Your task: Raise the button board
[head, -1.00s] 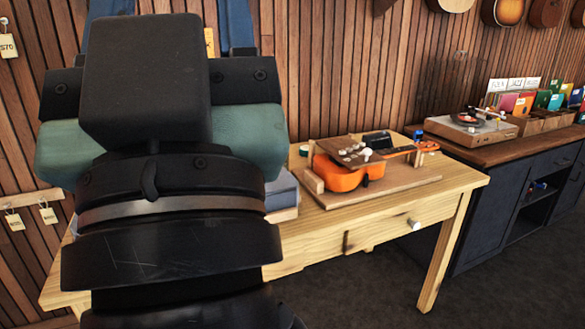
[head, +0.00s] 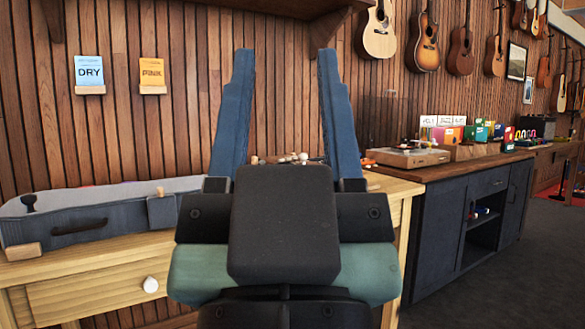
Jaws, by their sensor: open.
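My gripper (head: 285,52) is in the middle of the head view, pointing away from me. A bit of orange (head: 369,162), likely the ukulele's end, shows to the right of the right finger. I cannot tell how far the fingers are from the board.
A grey case (head: 80,220) with a black handle lies on the wooden table (head: 100,292) at the left. A turntable (head: 408,157) and record crates stand on the dark cabinet (head: 440,235) at the right. A shelf (head: 255,10) overhangs above. Dark floor is clear at the right.

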